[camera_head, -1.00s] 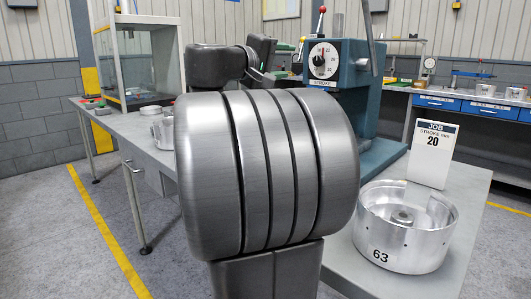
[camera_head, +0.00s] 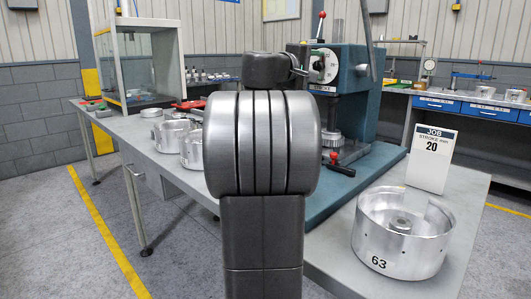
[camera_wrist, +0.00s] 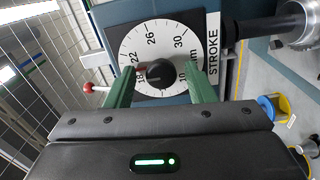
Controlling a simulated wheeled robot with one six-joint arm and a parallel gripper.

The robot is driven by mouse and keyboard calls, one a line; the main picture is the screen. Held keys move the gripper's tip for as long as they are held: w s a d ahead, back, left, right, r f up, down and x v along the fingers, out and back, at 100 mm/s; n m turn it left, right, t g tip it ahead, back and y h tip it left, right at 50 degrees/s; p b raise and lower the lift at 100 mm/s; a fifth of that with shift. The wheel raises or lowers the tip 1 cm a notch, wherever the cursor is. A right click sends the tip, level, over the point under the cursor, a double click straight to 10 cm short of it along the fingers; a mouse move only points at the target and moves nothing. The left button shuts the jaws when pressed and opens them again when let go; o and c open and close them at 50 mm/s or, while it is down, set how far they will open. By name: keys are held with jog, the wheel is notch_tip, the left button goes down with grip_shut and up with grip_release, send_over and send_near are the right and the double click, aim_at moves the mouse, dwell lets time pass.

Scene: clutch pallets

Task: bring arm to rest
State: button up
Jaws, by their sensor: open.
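My gripper (camera_wrist: 163,66) shows in the wrist view with its two green fingers apart, one on each side of the black knob of the stroke dial (camera_wrist: 150,40). The fingers are open, and I cannot tell how far their tips are from the dial face. In the head view my arm stands upright in the middle, its wrist turned toward the blue press (camera_head: 352,100). The dial (camera_head: 330,62) is partly covered by my wrist there. The job card (camera_head: 432,158) reads stroke mm 20. My fingers are not clear in the head view.
A silver drum marked 63 (camera_head: 400,245) stands at the bench's front right. More metal drums (camera_head: 172,138) stand left of my arm. The press has a red-knobbed lever (camera_head: 320,28) and a red-ended handle (camera_head: 342,170). A glass cabinet (camera_head: 140,60) stands at the back left.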

jog(key=n+p, duration=0.4)
jog(key=p, duration=0.1)
jog(key=shift+r+n, duration=0.15)
jog(key=shift+n, duration=0.25)
jog(key=n+p, duration=0.4)
jog(key=p, duration=0.2)
jog(key=shift+n+p, duration=0.4)
jog(key=n+p, duration=0.3)
jog(key=p, duration=0.3)
jog(key=shift+n, duration=0.4)
jog(key=n+p, duration=0.3)
jog(key=p, duration=0.3)
jog(key=shift+n+p, duration=0.3)
jog(key=shift+p, duration=0.05)
jog(key=shift+n+p, duration=0.5)
jog(key=shift+p, duration=0.5)
jog(key=shift+f+n+p, duration=0.3)
jog(key=shift+f, duration=0.05)
